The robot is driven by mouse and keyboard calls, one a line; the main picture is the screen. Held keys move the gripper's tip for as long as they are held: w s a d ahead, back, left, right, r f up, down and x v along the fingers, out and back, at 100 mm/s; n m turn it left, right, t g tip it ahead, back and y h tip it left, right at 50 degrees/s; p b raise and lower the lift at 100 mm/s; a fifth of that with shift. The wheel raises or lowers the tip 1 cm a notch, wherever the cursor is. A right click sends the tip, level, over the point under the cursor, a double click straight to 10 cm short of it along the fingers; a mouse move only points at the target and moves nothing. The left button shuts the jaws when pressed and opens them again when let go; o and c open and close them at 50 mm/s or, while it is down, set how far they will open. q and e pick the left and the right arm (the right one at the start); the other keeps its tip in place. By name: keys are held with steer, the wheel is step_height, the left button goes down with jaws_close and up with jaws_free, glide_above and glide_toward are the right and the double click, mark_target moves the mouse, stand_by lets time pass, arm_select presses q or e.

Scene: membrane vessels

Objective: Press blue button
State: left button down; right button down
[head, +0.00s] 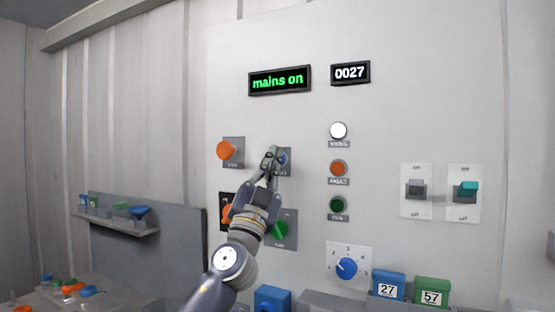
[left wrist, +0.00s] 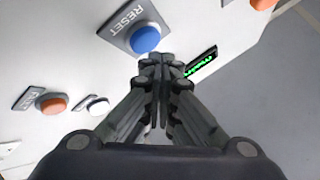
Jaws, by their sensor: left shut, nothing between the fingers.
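The blue button (left wrist: 145,39) sits on a grey plate marked RESET (left wrist: 122,22) on the white panel. In the head view only a bit of the blue button (head: 282,158) shows behind my left gripper (head: 270,154). In the left wrist view my left gripper (left wrist: 160,62) is shut and empty, its fingertips just below the blue button. I cannot tell whether they touch it. My right gripper is not in view.
An orange button (head: 226,150) is left of my gripper, and a green knob (head: 279,230) is below it. White, red and green round lamps or buttons run down the panel's middle. Two switches (head: 416,190) (head: 465,191) are at right. A display reads "mains on" (head: 279,81).

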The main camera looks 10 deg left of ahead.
arm_select(q)
steer(key=s+p, duration=0.1)
steer(key=s+a+p, duration=0.1)
steer(key=s, duration=0.1)
steer(key=s+p, duration=0.1)
steer(key=shift+s+a, duration=0.35)
steer(key=shift+a, duration=0.05)
stand_by(0.4)
